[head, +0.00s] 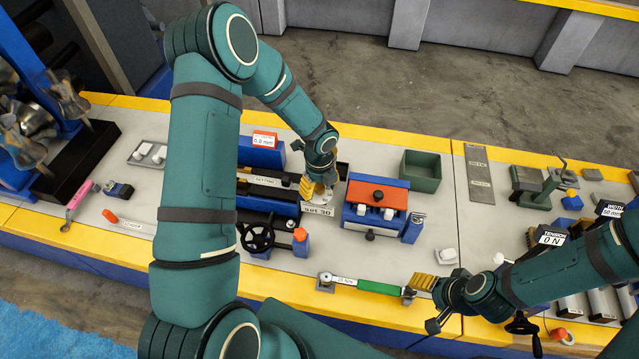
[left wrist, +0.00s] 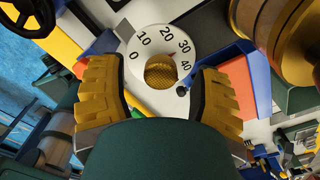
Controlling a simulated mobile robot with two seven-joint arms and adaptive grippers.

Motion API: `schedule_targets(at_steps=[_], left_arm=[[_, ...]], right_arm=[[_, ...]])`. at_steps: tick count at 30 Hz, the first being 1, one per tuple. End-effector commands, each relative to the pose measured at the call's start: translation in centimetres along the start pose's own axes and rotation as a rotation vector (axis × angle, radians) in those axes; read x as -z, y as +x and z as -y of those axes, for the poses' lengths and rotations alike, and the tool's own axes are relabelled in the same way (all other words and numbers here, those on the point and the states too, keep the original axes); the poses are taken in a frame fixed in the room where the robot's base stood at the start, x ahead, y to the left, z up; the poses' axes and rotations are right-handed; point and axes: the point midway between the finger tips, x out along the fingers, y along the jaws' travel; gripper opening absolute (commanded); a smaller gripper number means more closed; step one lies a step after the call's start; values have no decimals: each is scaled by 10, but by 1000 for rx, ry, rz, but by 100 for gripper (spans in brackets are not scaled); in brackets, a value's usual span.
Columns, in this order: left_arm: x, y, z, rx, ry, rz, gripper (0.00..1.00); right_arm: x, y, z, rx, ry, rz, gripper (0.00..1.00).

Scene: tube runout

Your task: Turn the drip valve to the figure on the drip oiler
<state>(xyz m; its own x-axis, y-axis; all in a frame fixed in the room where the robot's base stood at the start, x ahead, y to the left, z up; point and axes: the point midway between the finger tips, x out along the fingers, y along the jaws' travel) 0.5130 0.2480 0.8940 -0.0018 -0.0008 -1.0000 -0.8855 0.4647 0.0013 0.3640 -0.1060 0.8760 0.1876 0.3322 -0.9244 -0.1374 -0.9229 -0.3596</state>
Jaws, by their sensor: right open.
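The drip oiler's white dial (left wrist: 160,38) fills the upper middle of the left wrist view, with figures 0, 10, 20, 30 and 40. A knurled brass valve knob (left wrist: 162,73) sits at its centre; I cannot read its setting surely. My left gripper (left wrist: 160,98) is open, one yellow finger on each side of the knob, with gaps visible. In the head view my left gripper (head: 318,186) is over the dial and hides most of it. A sign (head: 317,210) below reads "set 30". My right gripper (head: 429,285) is open near the bench's front edge.
A torque wrench with a green handle (head: 380,288) lies beside my right gripper. A blue box with a red top (head: 377,193) stands right of the dial. A black handwheel (head: 257,237) is to its left. A green bin (head: 421,170) stands behind.

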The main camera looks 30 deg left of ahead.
Motion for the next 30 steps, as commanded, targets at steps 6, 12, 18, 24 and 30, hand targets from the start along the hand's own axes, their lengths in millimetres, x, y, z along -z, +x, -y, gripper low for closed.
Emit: schedule_targets(at_steps=[6, 12, 18, 24, 30], left_arm=[[0, 0, 0, 1, -3, 0, 63], [0, -9, 0, 2, -4, 0, 63], [0, -28, 0, 1, -6, 1, 63], [0, -46, 0, 1, -6, 1, 63], [0, -61, 0, 2, -6, 0, 63]], right_arm=[[0, 0, 0, 0, 0, 0, 64], [1, -6, 2, 0, 0, 0, 64], [3, -19, 8, 0, 0, 0, 64], [4, -32, 12, 0, 0, 0, 64], [6, -42, 16, 0, 0, 0, 64]])
